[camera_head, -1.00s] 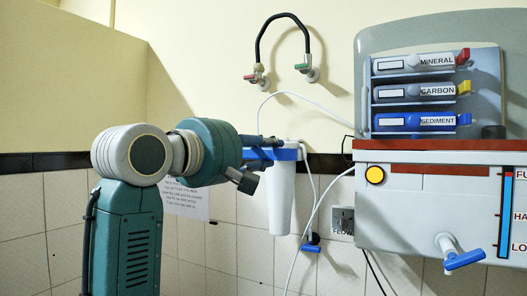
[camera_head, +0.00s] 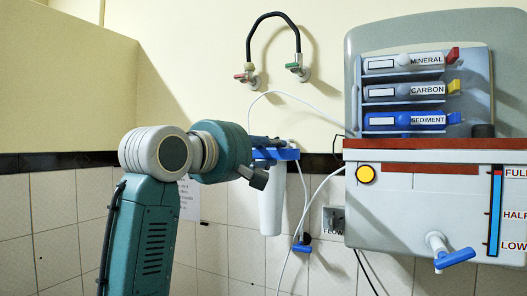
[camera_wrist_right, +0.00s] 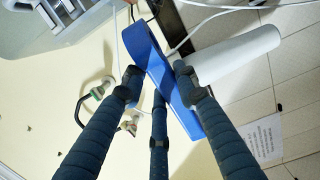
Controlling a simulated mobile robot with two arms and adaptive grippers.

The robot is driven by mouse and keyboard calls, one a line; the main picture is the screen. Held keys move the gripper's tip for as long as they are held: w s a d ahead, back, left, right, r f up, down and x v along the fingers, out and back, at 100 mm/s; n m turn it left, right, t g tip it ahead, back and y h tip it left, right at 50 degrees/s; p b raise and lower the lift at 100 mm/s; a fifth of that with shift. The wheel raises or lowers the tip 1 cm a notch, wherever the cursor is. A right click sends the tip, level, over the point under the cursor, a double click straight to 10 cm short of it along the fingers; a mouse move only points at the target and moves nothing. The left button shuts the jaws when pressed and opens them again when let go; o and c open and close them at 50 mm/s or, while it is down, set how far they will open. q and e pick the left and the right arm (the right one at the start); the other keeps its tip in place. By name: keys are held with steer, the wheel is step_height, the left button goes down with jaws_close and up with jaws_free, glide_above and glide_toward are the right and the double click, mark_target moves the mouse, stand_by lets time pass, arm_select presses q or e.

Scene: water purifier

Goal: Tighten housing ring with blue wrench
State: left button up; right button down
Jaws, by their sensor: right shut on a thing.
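The white cylindrical filter housing (camera_head: 271,206) hangs on the tiled wall, with a blue piece across its top. It also shows in the right wrist view (camera_wrist_right: 235,55). My right gripper (camera_head: 262,147) is at the left of the housing's top, seen small and partly behind my wrist. In the right wrist view its fingers (camera_wrist_right: 160,82) close around a long flat blue piece, which I take as the blue wrench (camera_wrist_right: 172,85). The blue wrench (camera_head: 277,154) lies against the housing's top; where wrench ends and ring begins cannot be told. My left gripper is out of view.
The purifier tank (camera_head: 400,200) stands to the right, with labelled cartridges (camera_head: 407,90) and a blue-handled tap (camera_head: 455,258). Two wall valves (camera_head: 297,68) joined by a black hose are above. White tubes (camera_head: 318,195) hang beside the housing.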

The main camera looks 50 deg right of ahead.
steer(key=d, duration=0.6)
steer(key=shift+w, duration=0.4)
stand_by(0.3)
steer(key=shift+w+r, duration=0.1)
steer(key=shift+w, duration=0.05)
stand_by(0.5)
steer(key=m+g+p, duration=0.1)
steer(key=w+a+g+p, duration=0.1)
steer(key=shift+w+a+m+g, duration=0.15)
steer(key=shift+a+m+g, duration=0.15)
steer(key=shift+m+g, duration=0.1)
steer(key=shift+w+a+m+g, duration=0.45)
steer(key=shift+w+g, duration=0.15)
steer(key=shift+g, duration=0.1)
steer(key=shift+w+a+m+g, duration=0.45)
steer(key=shift+w+g, duration=0.15)
steer(key=shift+g, duration=0.1)
steer(key=shift+a, duration=0.1)
